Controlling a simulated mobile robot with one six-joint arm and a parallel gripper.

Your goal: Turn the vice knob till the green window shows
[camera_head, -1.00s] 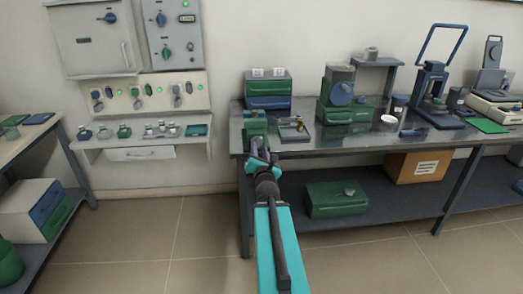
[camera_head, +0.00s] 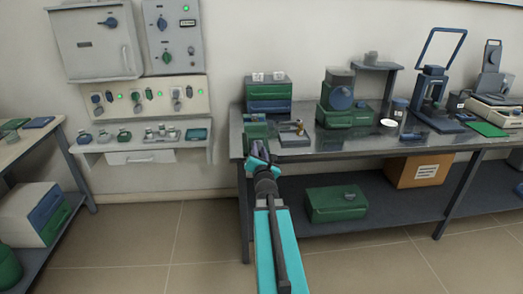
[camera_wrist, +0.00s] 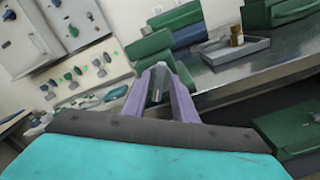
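A green vice-like body (camera_head: 256,129) sits at the left front end of the metal bench in the head view. It also shows as green blocks with grey parts (camera_wrist: 150,44) past my fingertips in the wrist view. I cannot clearly make out its knob or a window. My gripper (camera_head: 259,150) is just in front of and below it, by the bench edge. In the wrist view my purple fingers (camera_wrist: 158,70) point toward it with a narrow gap between them, and nothing is clearly held. Contact with the green body cannot be told.
A grey tray with a small brass piece (camera_head: 293,138) lies right of the green body. A blue and green drawer box (camera_head: 268,98) stands behind it. A green machine (camera_head: 345,115) is farther right. A green box (camera_head: 336,204) sits on the lower shelf. The floor in front is clear.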

